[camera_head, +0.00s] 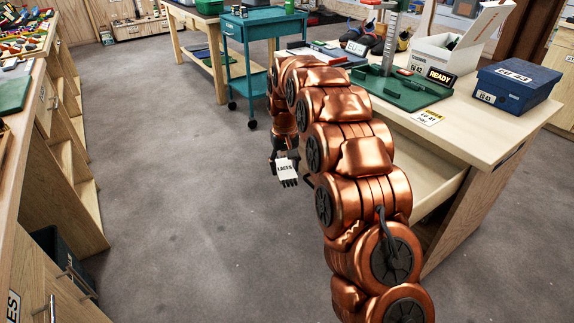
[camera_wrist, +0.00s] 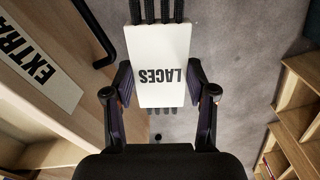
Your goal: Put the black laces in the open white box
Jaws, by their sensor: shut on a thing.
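The inside of the box is mostly hidden.
A teal cart (camera_head: 262,50) stands behind. The floor at left is clear.

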